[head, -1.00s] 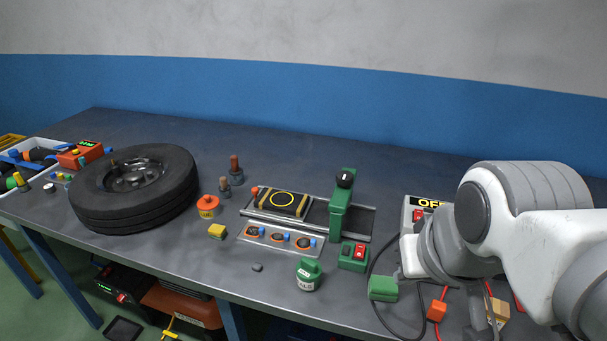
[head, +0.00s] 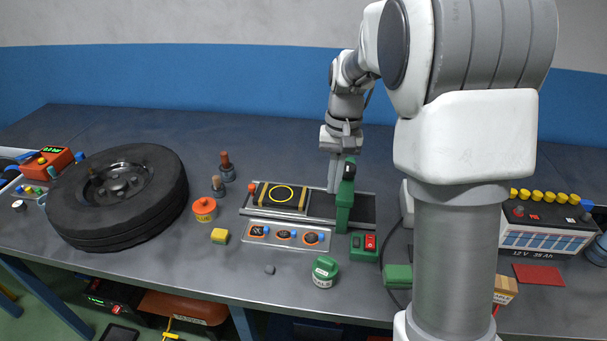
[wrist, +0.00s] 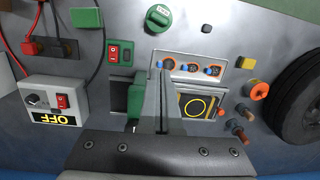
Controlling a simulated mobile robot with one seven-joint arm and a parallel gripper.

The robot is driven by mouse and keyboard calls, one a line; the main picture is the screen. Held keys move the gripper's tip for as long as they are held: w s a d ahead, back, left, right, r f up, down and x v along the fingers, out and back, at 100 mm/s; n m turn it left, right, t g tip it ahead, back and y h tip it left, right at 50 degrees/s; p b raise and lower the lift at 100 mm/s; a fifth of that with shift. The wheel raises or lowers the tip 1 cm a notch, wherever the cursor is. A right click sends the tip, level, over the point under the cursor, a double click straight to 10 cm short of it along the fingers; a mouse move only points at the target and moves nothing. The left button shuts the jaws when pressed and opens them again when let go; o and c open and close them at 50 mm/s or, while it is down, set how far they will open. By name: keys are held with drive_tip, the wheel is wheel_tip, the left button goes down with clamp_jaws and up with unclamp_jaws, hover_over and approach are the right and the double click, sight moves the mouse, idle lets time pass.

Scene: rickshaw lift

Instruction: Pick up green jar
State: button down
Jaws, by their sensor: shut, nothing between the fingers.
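The green jar (head: 325,271) stands near the front edge of the table, in front of the grey rail fixture. It has a green lid and a white label. In the wrist view the green jar (wrist: 159,18) shows at the top, beyond the fingertips. My gripper (head: 334,190) is shut and empty, pointing down above the rail behind the green clamp post (head: 344,203). In the wrist view my gripper (wrist: 162,130) appears as closed fingers over the rail, apart from the jar.
A green box with a red switch (head: 364,246) stands right of the jar. A panel with several orange dials (head: 287,236) lies behind it. A small grey stone (head: 270,269), a yellow block (head: 220,236), an orange-lidded pot (head: 204,209) and a tire (head: 120,195) are to the left.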

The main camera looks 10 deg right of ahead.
sight(325, 274)
drive_tip(key=shift+m+g, duration=0.3)
drive_tip(key=shift+g, duration=0.6)
drive_tip(key=f, duration=0.5)
drive_tip(key=w+f+p, duration=0.1)
drive_tip(key=f, duration=1.1)
drive_tip(key=shift+w+a, duration=0.1)
drive_tip(key=shift+w, duration=0.25)
drive_tip(key=s, duration=0.1)
drive_tip(key=s+a+p, duration=0.1)
drive_tip(key=shift+s+f, duration=0.1)
drive_tip(key=shift+s, duration=0.25)
drive_tip(key=shift+s+a, duration=0.1)
drive_tip(key=shift+s, duration=0.45)
drive_tip(key=shift+s, duration=0.1)
